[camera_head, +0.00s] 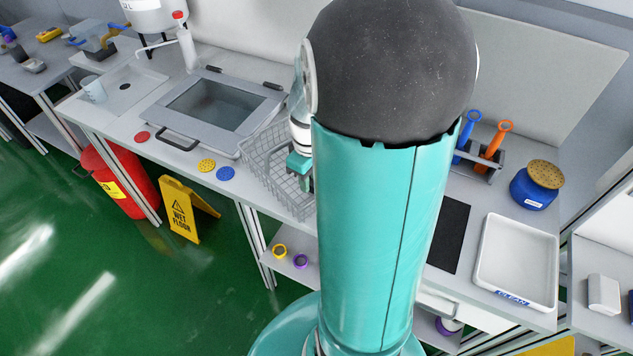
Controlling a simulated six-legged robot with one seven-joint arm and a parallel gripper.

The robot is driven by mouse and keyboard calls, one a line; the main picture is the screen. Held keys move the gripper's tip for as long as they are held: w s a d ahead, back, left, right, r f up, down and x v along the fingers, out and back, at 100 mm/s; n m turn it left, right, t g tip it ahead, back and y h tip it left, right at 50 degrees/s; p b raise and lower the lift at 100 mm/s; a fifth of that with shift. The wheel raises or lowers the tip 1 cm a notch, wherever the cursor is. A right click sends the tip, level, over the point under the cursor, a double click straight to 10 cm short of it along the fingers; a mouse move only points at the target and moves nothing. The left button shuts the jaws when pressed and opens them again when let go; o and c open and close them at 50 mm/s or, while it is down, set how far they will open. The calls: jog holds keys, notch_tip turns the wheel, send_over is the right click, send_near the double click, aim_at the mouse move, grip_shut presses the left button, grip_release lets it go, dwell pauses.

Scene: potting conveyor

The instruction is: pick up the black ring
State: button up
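I cannot make out a black ring in this view; my own arm hides much of the middle of the bench. Two other rings, a yellow ring (280,251) and a purple ring (301,261), lie on the lower shelf below the wire basket (268,168). My gripper (300,178) is partly behind my teal arm, at the right side of the wire basket. Its fingers are too small and covered to tell whether they are open or shut, or hold anything.
A lidded basin (218,104), red disc (142,136), yellow disc (207,165) and blue disc (225,173) are left of the basket. A black mat (449,235), white tray (484,279) and blue jar (535,188) are right of my arm. A wet-floor sign (183,208) stands on the floor.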

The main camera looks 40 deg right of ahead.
notch_tip(320, 180, down, 2)
jog(key=shift+s+f, duration=0.1)
jog(key=shift+f, duration=0.15)
grip_shut()
jog(key=shift+r, duration=0.2)
